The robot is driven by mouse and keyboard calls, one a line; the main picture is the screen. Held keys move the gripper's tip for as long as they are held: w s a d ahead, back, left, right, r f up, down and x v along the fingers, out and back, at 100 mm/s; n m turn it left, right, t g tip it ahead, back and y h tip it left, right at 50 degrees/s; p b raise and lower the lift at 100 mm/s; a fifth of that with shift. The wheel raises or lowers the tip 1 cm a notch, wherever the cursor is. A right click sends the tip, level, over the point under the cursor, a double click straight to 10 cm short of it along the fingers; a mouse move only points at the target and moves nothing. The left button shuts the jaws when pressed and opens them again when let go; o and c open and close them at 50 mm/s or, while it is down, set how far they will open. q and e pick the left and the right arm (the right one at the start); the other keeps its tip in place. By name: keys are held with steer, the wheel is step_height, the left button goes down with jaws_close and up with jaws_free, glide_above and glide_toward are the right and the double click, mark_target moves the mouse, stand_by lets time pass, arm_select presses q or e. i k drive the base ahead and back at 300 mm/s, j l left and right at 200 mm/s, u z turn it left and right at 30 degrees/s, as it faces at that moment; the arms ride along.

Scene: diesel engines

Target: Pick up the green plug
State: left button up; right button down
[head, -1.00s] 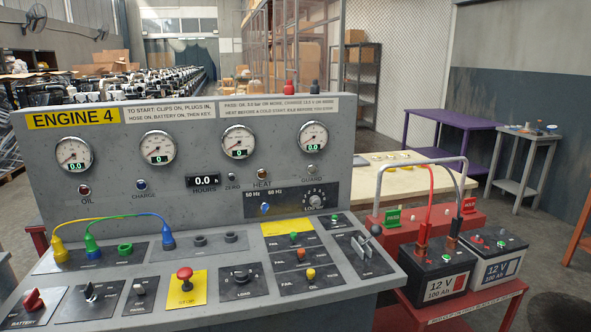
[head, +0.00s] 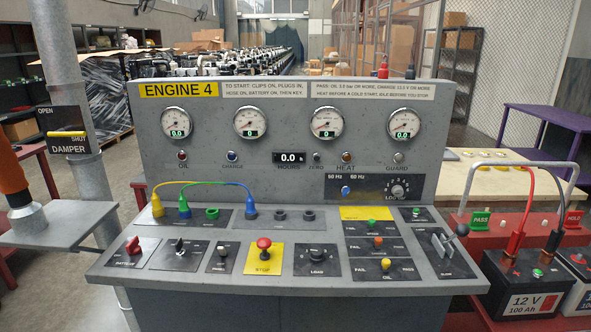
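The green plug (head: 183,208) stands upright on the sloped desk of the grey Engine 4 console, in the dark socket strip at its left. A green cable runs up from it and arches to the right, beside the blue cable. The yellow plug (head: 157,205) is close on its left and the blue plug (head: 250,207) stands further right. An empty-looking green ring socket (head: 212,213) is between the green and blue plugs. Neither of my grippers shows in the head view.
A red stop button (head: 264,243) and the battery switch (head: 132,246) are on the desk below the plugs. A damper post (head: 80,120) and grey side table (head: 60,225) stand left. A black 12 V battery (head: 525,285) stands right.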

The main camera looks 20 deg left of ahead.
mark_target(183, 208)
steer(key=u, duration=1.2)
